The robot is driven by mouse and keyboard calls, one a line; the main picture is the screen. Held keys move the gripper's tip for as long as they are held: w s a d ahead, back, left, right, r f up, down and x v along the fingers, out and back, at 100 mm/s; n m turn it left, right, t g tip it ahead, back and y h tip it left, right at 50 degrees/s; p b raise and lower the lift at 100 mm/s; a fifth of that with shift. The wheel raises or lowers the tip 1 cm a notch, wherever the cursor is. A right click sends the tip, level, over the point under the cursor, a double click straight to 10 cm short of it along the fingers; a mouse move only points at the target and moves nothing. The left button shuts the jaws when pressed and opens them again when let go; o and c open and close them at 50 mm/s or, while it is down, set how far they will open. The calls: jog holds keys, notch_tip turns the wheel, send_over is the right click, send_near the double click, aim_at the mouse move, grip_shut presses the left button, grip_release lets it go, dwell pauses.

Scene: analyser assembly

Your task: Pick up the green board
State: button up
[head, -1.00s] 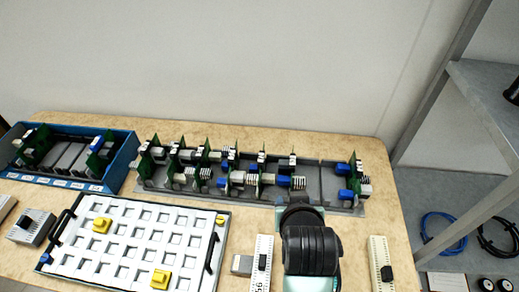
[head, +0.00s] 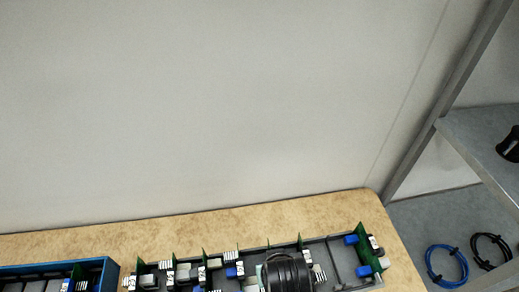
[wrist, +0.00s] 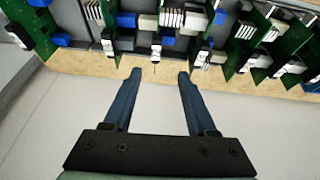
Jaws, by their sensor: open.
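Several green boards stand upright in a long grey rack (head: 336,262). One green board (head: 371,258) is at the rack's right end, and another green board (head: 203,272) is further left. In the wrist view, green boards with white, blue and black blocks fill the top, such as a green board (wrist: 238,48) right of the fingers. My gripper (wrist: 160,76) is open and empty. Its two blue fingers point at the row, with a black-and-white board end (wrist: 156,47) just beyond the gap. In the head view my wrist covers part of the rack and the fingers are hidden.
A blue bin (head: 112,276) with green boards stands left of the rack. The wooden table (head: 200,225) is bare behind the rack, up to the wall. A grey shelf (head: 470,130) stands at the right, with coiled blue cable (head: 447,265) below.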

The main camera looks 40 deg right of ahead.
jog(key=shift+s+p+x, duration=0.2)
jog(key=shift+p+x, duration=0.15)
jog(key=shift+x, duration=2.75)
jog(key=shift+s+p+x, duration=0.2)
jog(key=shift+p+x, duration=0.15)
jog(key=shift+x, duration=2.75)
jog(key=shift+d+f, duration=0.1)
jog(key=shift+c, duration=0.3)
grip_shut()
